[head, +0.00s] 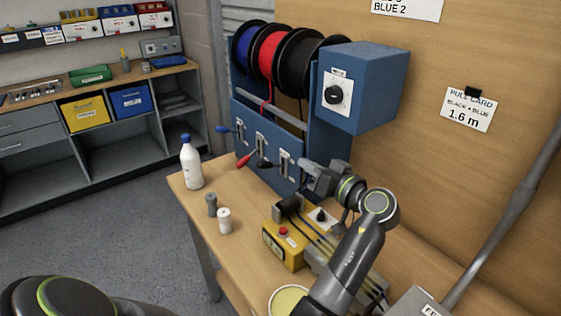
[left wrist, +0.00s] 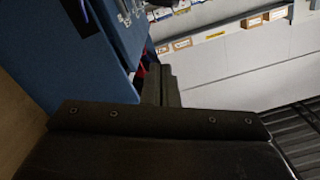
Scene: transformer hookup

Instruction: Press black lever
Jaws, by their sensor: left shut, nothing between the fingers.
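The black lever (head: 265,164) sticks out from the right slot of the blue dispenser's front panel (head: 262,150), its dark knob to the left of my gripper. The red lever (head: 243,161) and the blue lever (head: 223,129) stick out further left. My left gripper (head: 306,176) is shut and empty, just right of the black lever beside the panel; whether it touches the lever I cannot tell. In the left wrist view the closed fingers (left wrist: 160,85) point along the blue panel (left wrist: 70,60), with a bit of red (left wrist: 140,73) beyond. My right gripper is not in view.
Blue, red and black spools (head: 272,55) sit atop the dispenser, beside a blue box with a dial (head: 336,93). A white bottle (head: 191,165), two small cylinders (head: 224,221) and a yellow device (head: 283,247) stand on the bench. A pull card (head: 468,109) hangs on the wall.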

